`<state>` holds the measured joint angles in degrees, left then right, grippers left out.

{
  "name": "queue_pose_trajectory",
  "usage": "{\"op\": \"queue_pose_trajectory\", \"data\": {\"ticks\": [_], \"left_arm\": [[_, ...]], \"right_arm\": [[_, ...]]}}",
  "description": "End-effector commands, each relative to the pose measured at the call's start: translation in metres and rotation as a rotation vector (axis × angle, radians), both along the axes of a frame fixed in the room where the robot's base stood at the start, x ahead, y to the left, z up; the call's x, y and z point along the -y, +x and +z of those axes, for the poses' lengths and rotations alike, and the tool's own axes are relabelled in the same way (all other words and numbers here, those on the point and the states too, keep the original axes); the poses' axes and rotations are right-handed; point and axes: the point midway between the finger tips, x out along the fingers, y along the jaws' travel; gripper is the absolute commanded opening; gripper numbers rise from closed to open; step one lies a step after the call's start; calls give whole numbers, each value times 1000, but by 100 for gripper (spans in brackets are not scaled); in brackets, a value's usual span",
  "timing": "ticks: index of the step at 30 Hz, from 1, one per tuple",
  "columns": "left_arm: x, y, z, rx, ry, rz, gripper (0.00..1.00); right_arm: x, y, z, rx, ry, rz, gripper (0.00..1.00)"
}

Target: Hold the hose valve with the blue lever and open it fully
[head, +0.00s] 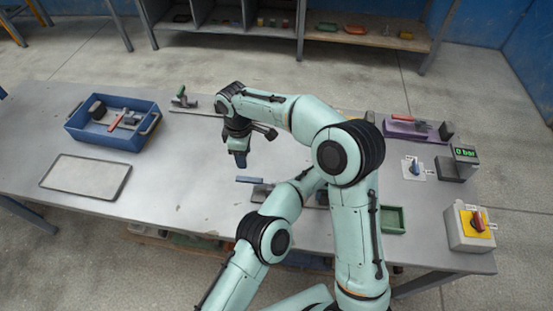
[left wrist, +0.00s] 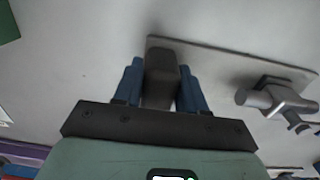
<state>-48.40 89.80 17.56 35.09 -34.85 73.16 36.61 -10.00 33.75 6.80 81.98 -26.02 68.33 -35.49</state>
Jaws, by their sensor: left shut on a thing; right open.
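The hose valve is on a grey plate; its blue lever (head: 249,180) lies roughly level, left of my crossing arms in the head view. In the left wrist view the grey valve body (left wrist: 275,96) sits at the right on the plate (left wrist: 215,68), with only a sliver of blue at the right edge. My left gripper (left wrist: 161,68) is shut on a dark block (left wrist: 162,85) at the plate's other end. In the head view it is mostly hidden behind my arms. My right gripper (head: 239,159) is open and empty, pointing down just behind the blue lever.
A blue crate (head: 75,131) holds a red-lever part, and an empty grey tray (head: 86,177) lies before it. A green-lever valve (head: 181,99) stands at the back. A pressure display (head: 465,153), a yellow switch box (head: 470,228) and a green tray (head: 393,220) are at right.

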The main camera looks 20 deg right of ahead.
Motion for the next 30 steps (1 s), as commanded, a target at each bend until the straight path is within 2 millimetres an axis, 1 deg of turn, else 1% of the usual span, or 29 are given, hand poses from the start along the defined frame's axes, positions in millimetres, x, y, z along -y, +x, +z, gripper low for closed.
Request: {"op": "queue_pose_trajectory", "data": {"ticks": [2,3,5,6,14,17,20,30], "left_arm": [[0,0,1,1,0,0,0],[0,0,1,1,0,-1,44],[0,0,1,1,0,0,63],[0,0,1,1,0,0,70],[0,0,1,1,0,0,70],[0,0,6,2,-2,0,70],[1,1,19,4,-2,-1,70],[1,1,90,4,-3,1,70]], "right_arm": [[0,0,0,0,0,0,49],[0,0,0,0,0,0,49],[0,0,0,0,0,0,49],[0,0,0,0,0,0,49],[0,0,-1,0,0,0,49],[0,0,-1,0,0,0,49],[0,0,0,0,0,0,49],[0,0,0,0,0,0,49]]}}
